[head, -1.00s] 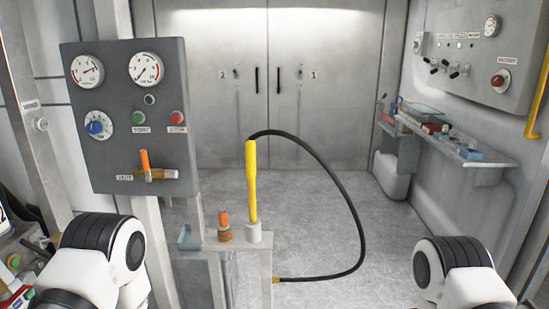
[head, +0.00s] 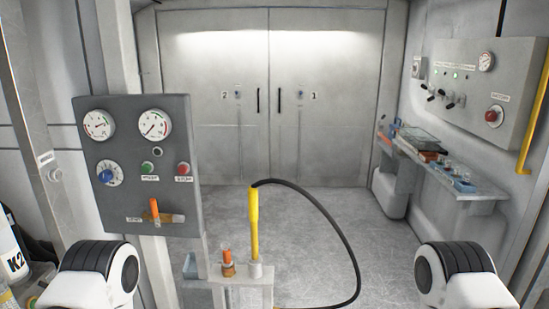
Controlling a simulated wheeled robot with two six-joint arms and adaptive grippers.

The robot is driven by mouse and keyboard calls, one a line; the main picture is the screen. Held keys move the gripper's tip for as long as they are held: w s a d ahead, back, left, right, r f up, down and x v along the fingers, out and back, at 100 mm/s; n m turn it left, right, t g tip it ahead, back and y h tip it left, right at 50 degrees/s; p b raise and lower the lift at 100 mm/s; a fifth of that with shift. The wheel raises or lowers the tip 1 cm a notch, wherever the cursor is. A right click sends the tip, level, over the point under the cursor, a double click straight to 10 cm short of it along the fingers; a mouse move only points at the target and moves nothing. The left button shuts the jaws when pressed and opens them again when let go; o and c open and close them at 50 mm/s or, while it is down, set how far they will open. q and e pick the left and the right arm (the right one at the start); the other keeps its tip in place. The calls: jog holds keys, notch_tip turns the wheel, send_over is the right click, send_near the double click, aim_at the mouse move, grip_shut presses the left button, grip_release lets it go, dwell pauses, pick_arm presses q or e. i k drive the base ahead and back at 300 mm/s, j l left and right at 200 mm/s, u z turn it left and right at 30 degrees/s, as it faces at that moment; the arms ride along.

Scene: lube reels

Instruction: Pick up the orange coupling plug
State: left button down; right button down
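The orange coupling plug (head: 228,257) stands upright in a brown collar on the small grey stand (head: 240,284), left of centre in the head view. Beside it on the right, a yellow lance (head: 254,225) stands upright in a pale socket (head: 254,269), with a black hose looping from its top to the right. White and black links of my two arms show at the lower left and lower right. Neither gripper is in the picture, and the plug stands free with nothing touching it.
A grey panel (head: 139,220) with gauges, buttons and an orange-handled valve (head: 155,210) stands behind and left of the stand. The black hose (head: 342,238) hangs over the floor. A shelf with small items (head: 477,192) runs along the right wall. The middle floor is open.

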aim_at(228, 262)
jog(key=u, duration=0.25)
jog(key=i+l+u, duration=0.25)
jog(key=u, duration=0.15)
jog(key=i+l+u, duration=0.2)
jog(key=l+u, duration=0.2)
jog(key=i+l+u, duration=0.15)
jog(key=l+u, duration=0.3)
